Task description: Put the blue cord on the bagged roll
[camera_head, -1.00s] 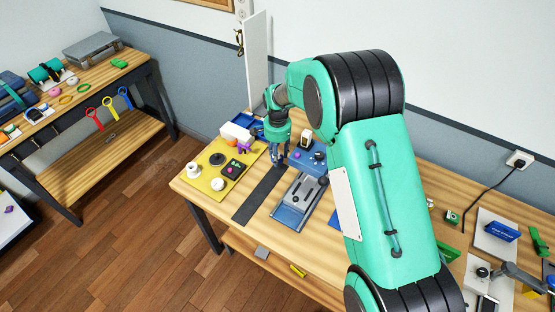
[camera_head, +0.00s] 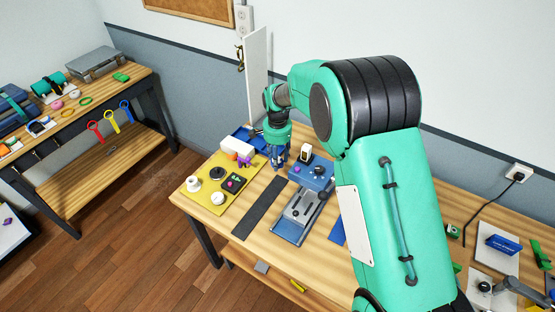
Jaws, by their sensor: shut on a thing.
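My gripper (camera_head: 278,163) points down over the far left part of the wooden table, between the yellow mat and a blue device. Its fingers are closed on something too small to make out. A blue loop (camera_head: 126,111), possibly the blue cord, hangs at the front edge of the left bench, beside a yellow and a red loop. A green roll (camera_head: 48,84) with a dark band lies on top of that bench. I cannot tell whether it is the bagged roll. My gripper is well apart from both.
The yellow mat (camera_head: 207,198) holds several small items. The blue device (camera_head: 313,176) and a grey-topped fixture (camera_head: 300,212) stand right of a dark strip (camera_head: 261,208). A white upright panel (camera_head: 257,75) rises behind. Open floor (camera_head: 130,220) separates bench and table.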

